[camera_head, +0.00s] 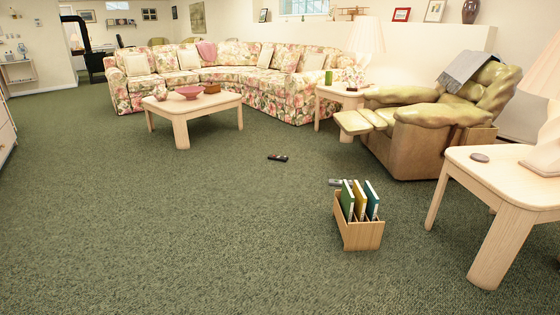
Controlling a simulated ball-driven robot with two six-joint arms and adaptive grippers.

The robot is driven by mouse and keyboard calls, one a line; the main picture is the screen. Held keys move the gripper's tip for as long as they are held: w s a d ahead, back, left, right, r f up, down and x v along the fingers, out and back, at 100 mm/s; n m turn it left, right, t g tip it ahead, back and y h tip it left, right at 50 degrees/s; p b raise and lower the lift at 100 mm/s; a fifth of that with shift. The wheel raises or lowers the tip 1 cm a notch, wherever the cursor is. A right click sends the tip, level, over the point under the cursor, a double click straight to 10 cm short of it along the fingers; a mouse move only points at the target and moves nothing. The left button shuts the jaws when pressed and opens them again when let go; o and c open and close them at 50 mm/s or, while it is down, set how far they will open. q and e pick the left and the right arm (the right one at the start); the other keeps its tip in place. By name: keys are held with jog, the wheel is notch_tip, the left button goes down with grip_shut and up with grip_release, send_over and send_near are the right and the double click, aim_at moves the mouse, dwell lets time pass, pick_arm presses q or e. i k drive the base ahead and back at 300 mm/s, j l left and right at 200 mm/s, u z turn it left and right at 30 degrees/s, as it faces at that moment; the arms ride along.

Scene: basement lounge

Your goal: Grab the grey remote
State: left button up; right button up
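A small grey object, probably the grey remote (335,182), lies on the green carpet just behind the wooden book holder, partly hidden by the books. A dark, blackish remote (278,158) lies on the open carpet farther back and to the left, with a small light patch on it. Both are small in the picture, so their details cannot be made out. Neither of my grippers is in view.
The wooden book holder (360,235) with upright books stands on the carpet. A side table (515,188) and a tan recliner (425,145) stand to the right. A coffee table (181,122) and floral sofa (265,92) are behind. Carpet at left and front is clear.

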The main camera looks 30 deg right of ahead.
aim_at(331, 181)
jog(key=z, duration=1.35)
jog(key=i+j+u, duration=0.1)
jog(key=i+u, duration=0.15)
jog(key=i, duration=0.3)
jog(key=i+u, duration=0.25)
jog(key=i, duration=0.35)
jog(key=i+l+u, duration=0.25)
jog(key=i, duration=0.3)
jog(key=i+l+u, duration=0.25)
jog(key=i, duration=0.3)
jog(key=i+j+u, duration=0.1)
jog(key=i, duration=0.6)
jog(key=i+j+u, duration=0.1)
jog(key=i, duration=0.65)
jog(key=i+l+z, duration=0.2)
jog(key=i+z, duration=1.1)
jog(key=i+j+z, duration=0.15)
jog(key=i+z, duration=0.15)
jog(key=z, duration=0.15)
jog(key=i+z, duration=0.45)
jog(key=i+j+z, duration=0.1)
jog(key=i+z, duration=0.35)
